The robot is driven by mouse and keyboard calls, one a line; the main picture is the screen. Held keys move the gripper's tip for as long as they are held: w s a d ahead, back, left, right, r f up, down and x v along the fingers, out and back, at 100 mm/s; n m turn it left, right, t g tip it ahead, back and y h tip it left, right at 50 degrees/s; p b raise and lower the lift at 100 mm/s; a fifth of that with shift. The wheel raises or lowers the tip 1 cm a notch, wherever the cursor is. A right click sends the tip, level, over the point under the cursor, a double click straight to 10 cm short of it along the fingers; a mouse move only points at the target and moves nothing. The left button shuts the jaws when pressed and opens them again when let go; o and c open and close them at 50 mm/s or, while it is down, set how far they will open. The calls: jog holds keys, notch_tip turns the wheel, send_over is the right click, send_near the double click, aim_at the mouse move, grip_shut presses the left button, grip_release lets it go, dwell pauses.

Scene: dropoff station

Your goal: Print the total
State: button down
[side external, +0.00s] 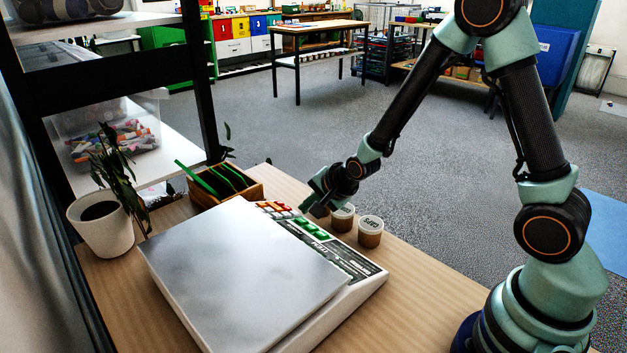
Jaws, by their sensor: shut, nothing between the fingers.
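A white weighing scale with a flat, bare silver plate (235,270) stands on the wooden table. Its sloping panel (330,257) faces away from the camera, with orange and red keys (272,208) toward the far end and green keys (312,228) beside them. The small lettering is not clear enough to read. My gripper (305,207) is shut and empty, its fingers pointing down and left close to the far edge of the keys. I cannot tell whether the tip touches a key.
Lidded jars (370,231) stand just behind the panel, close to my gripper. A wooden box with green dividers (225,183) sits beyond the scale. A potted plant (105,222) is at the left, near a shelf (180,157). The table's right front (430,310) is clear.

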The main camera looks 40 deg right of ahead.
jog(key=shift+f, duration=0.1)
dwell(0.7)
jog(key=shift+a+f, duration=0.2)
jog(key=shift+f, duration=0.1)
jog(key=shift+a+f, duration=0.15)
jog(key=shift+f, duration=0.2)
dwell(0.7)
dwell(0.4)
jog(key=shift+d+r, duration=0.35)
jog(key=shift+r, duration=0.4)
jog(key=shift+d+r, duration=0.35)
jog(key=shift+r, duration=0.4)
jog(key=shift+d+r, duration=0.3)
jog(key=shift+r, duration=0.45)
jog(key=shift+d+r, duration=0.35)
jog(key=shift+r, duration=0.4)
jog(key=shift+r, duration=0.1)
